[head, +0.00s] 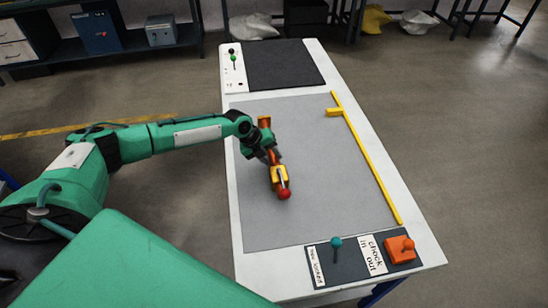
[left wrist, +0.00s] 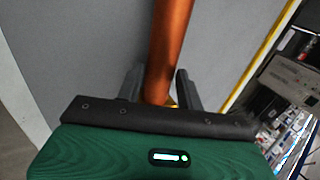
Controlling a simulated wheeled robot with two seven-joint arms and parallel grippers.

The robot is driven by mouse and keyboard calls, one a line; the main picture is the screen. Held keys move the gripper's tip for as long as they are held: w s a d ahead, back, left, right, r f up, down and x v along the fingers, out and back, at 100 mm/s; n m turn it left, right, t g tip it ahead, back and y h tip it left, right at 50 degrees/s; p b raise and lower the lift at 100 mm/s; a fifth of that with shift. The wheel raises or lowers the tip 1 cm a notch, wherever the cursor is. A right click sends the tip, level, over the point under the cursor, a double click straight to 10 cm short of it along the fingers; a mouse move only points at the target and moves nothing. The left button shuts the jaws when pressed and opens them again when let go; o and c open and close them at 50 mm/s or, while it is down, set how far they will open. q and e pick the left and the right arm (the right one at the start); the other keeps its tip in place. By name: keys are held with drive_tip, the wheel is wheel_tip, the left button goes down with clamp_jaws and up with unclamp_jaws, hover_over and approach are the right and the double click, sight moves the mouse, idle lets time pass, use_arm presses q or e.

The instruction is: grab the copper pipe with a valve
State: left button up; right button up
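The copper pipe with a valve (head: 273,157) is an orange-brown tube with a yellow fitting at its far end, and a yellow valve body and red knob at its near end. It is above the left-middle of the grey mat. My left gripper (head: 268,152) is around the tube's middle and hides part of it. In the left wrist view, the tube (left wrist: 170,45) passes between the two dark fingers (left wrist: 160,88), which sit close on both sides of it. I cannot tell whether the pipe touches the mat. My right gripper is not in view.
The white table (head: 424,249) holds the grey mat (head: 325,185) and a yellow L-shaped strip (head: 372,168) along the right. A dark panel with a teal lever (head: 336,243) and an orange block (head: 400,249) is at the near edge. A black pad (head: 283,65) is at the far end.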

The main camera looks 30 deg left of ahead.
use_arm(q)
drive_tip(key=shift+w+d+f, duration=0.15)
drive_tip(key=shift+d+f, duration=0.05)
drive_tip(key=shift+f, duration=0.35)
clamp_jaws()
drive_tip(key=shift+r, duration=0.15)
